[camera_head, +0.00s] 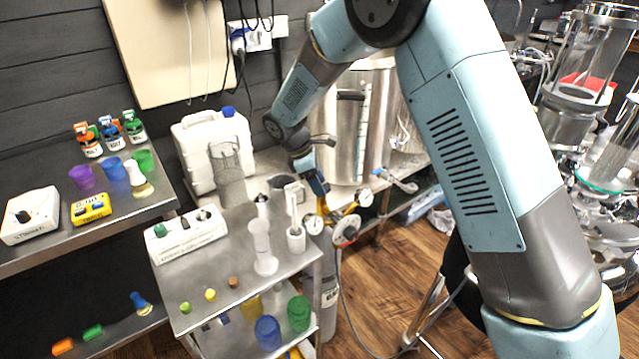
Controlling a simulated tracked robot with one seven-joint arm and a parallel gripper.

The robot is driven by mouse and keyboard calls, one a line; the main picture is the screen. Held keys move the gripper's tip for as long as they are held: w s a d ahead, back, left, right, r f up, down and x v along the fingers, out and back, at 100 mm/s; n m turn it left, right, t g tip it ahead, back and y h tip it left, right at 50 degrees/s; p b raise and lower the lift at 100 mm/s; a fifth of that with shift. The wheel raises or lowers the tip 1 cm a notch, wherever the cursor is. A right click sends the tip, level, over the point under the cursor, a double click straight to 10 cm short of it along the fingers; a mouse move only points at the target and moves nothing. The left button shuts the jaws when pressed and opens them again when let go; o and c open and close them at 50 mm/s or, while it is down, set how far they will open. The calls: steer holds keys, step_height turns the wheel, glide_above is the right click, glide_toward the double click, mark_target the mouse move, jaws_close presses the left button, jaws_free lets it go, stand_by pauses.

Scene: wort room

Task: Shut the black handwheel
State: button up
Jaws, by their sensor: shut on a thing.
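My gripper (319,187) reaches down from my forearm to the top of a grey gas cylinder (329,275) beside the steel cart. The jaws are shut at the cylinder's valve, where the black handwheel sits; the wheel itself is mostly hidden by the jaws and too small to make out. Brass regulator fittings (345,213) with two round gauges, one on the left (313,224) and one on the right (366,197), sit just below and right of my gripper. A red-and-white round part (345,232) is on the front, with a hose hanging from it.
The steel cart (240,285) stands left of the cylinder, with glassware, a white stirrer box (187,236) and coloured stoppers. A steel kettle (378,120) and a white jerrycan (213,148) are behind. Glass vessels (600,170) stand at the right. Wooden floor (400,270) is open in the middle.

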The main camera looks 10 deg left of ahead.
steer(key=m, duration=0.2)
steer(key=m+g, duration=0.2)
steer(key=m, duration=0.1)
steer(key=shift+w+m, duration=0.25)
steer(key=shift+m, duration=0.05)
steer(key=m+g, duration=0.1)
steer(key=m, duration=0.3)
steer(key=shift+w+d+f+m+g+y, duration=0.1)
steer(key=shift+w+m+g+y, duration=0.05)
steer(key=shift+m+g+y, duration=0.2)
steer(key=m, duration=0.2)
steer(key=m+g+y, duration=0.1)
steer(key=m, duration=0.2)
steer(key=shift+w+d+g+y, duration=0.1)
steer(key=shift+d+g+y, duration=0.1)
steer(key=shift+g+y, duration=0.05)
steer(key=m+y, duration=0.1)
steer(key=m, duration=0.4)
steer(key=shift+d+g+y, duration=0.1)
steer(key=shift+g+y, duration=0.2)
steer(key=shift+y, duration=0.1)
steer(key=o, duration=1)
steer(key=shift+o, duration=0.2)
